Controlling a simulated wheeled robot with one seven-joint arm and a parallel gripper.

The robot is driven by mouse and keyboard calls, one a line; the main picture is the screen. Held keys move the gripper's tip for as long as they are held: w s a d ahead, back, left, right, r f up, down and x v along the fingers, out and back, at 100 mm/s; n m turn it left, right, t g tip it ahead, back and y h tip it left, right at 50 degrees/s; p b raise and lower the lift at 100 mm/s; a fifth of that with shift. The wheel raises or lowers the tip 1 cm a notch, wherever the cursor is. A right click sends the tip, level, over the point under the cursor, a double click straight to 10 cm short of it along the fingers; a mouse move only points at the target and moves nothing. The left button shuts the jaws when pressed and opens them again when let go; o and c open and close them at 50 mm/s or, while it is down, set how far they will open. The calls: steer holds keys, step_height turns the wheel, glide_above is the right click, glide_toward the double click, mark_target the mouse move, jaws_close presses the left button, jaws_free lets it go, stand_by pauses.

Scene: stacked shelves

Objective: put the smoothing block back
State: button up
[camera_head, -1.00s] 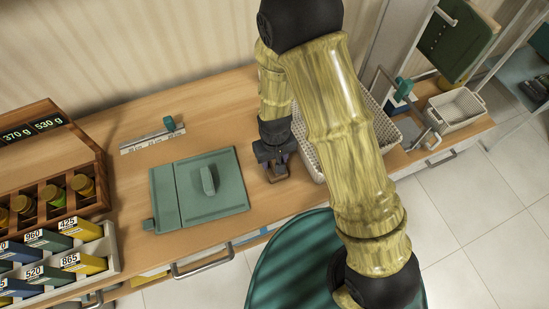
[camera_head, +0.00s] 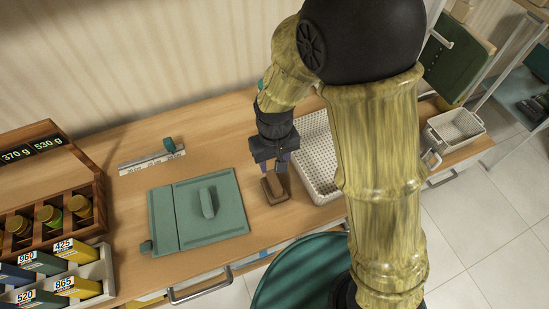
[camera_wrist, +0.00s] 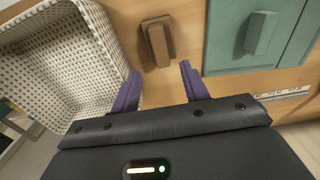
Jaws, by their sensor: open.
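A small brown block with a raised grip, which looks like the smoothing block (camera_head: 275,190), lies on the wooden worktop between the green lidded panel and the white perforated basket. It also shows in the wrist view (camera_wrist: 157,41), just beyond my fingertips. My gripper (camera_head: 280,170) is open and empty, just above the block. In the wrist view its two purple fingers (camera_wrist: 158,80) stand apart, with the block ahead of the gap and not between them.
The green panel (camera_head: 168,219) with its handle lies left of the block. The white perforated basket (camera_head: 314,143) stands close on the right. A ruler (camera_head: 152,160) lies behind the panel. A wooden rack (camera_head: 88,170) with jars stands at far left.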

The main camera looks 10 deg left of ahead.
steer(key=shift+r, duration=0.45)
stand_by(0.5)
steer(key=d+r+m+t, duration=0.1)
steer(key=d+r+m, duration=0.2)
steer(key=d, duration=0.8)
steer(key=s+d+r+m+t, duration=0.1)
steer(key=d+r+m, duration=0.2)
steer(key=d, duration=0.8)
steer(key=shift+s+d+r+t, duration=0.15)
steer(key=shift+s+r+t, duration=0.15)
steer(key=shift+r, duration=0.2)
steer(key=shift+w, duration=0.1)
steer(key=shift+c, duration=0.9)
